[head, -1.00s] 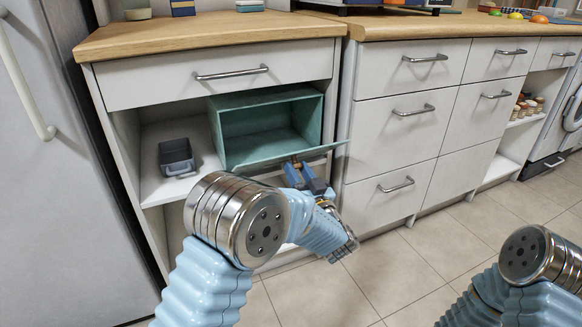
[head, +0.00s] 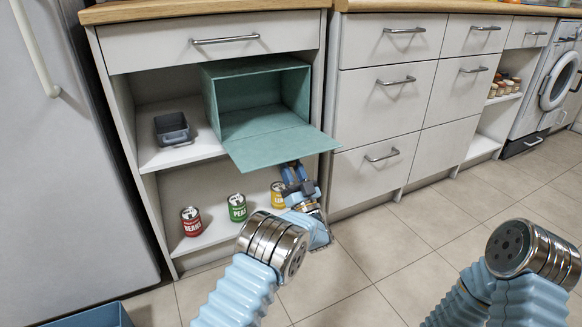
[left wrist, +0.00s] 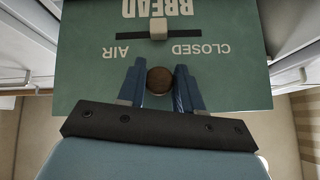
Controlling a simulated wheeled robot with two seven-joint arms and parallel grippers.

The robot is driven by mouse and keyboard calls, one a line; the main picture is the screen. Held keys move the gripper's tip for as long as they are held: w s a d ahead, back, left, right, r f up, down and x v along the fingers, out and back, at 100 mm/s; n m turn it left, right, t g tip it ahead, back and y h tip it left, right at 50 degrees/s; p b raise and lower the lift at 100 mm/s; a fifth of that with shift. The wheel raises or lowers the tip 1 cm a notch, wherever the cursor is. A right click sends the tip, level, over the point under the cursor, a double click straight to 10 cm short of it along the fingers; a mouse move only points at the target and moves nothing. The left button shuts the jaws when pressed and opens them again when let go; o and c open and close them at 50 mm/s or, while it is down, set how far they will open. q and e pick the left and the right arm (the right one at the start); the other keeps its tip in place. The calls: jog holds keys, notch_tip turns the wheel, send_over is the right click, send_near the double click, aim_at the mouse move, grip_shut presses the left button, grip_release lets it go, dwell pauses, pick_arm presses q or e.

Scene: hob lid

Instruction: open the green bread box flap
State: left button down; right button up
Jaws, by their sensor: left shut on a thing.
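The green bread box (head: 208,104) stands on the cabinet's upper shelf with its front open. Its flap (head: 275,150) is swung down and out, inner face up, jutting past the shelf front. My left gripper (head: 293,172) is at the flap's front edge, from below. In the left wrist view, its blue fingers (left wrist: 160,80) are shut on a round brown knob (left wrist: 160,81) on the flap's outer face (left wrist: 85,75). That face has upside-down lettering and a pale slider (left wrist: 158,29). My right gripper is out of view; only part of that arm shows.
A dark grey bin (head: 172,129) stands left of the box. Cans in red (head: 191,222), green (head: 237,208) and yellow (head: 277,195) stand on the lower shelf. Drawers (head: 385,100) are to the right, a fridge (head: 75,150) left. A blue container (head: 90,317) is at bottom left.

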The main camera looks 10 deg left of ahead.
pick_arm(q)
jog(key=shift+w+d+r, duration=0.1)
jog(key=shift+w, duration=0.05)
jog(key=c, duration=0.8)
grip_release()
jog(key=p+v, duration=0.1)
jog(key=v, duration=1.3)
